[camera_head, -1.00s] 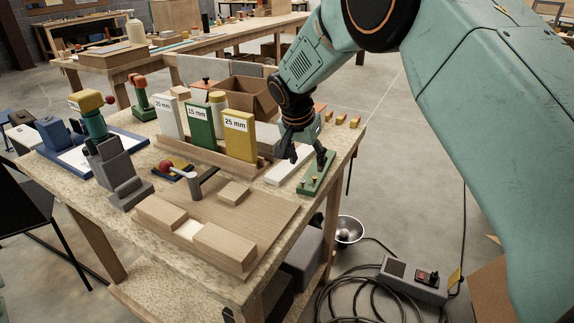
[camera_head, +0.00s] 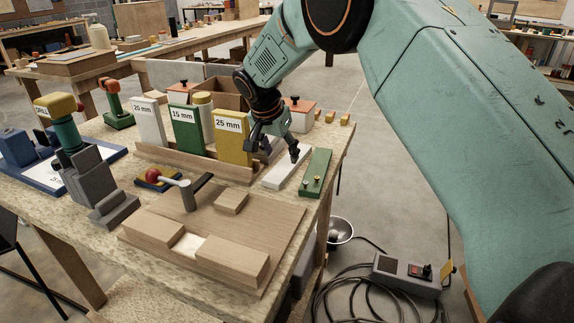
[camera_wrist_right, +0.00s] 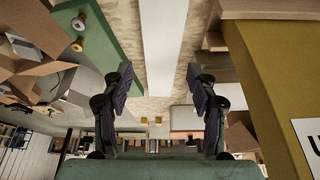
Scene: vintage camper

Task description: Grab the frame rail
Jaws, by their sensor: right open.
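A long white bar (camera_head: 287,171), probably the frame rail, lies flat on the workbench between the yellow 25 mm block (camera_head: 233,139) and a green plate with brass knobs (camera_head: 316,174). My right gripper (camera_head: 280,152) is open above the far part of the white bar and points down. In the right wrist view the white bar (camera_wrist_right: 161,45) runs between the two spread fingers of the gripper (camera_wrist_right: 160,78), with space on both sides. The fingers hold nothing. My left gripper is not in view.
White and green labelled blocks (camera_head: 185,128) stand beside the yellow one in a wooden rack. A wooden jig board (camera_head: 150,218) with a clamp lies in front. A grey gauge stand (camera_head: 95,180) is at the left. The green plate lies close to the bar's right side.

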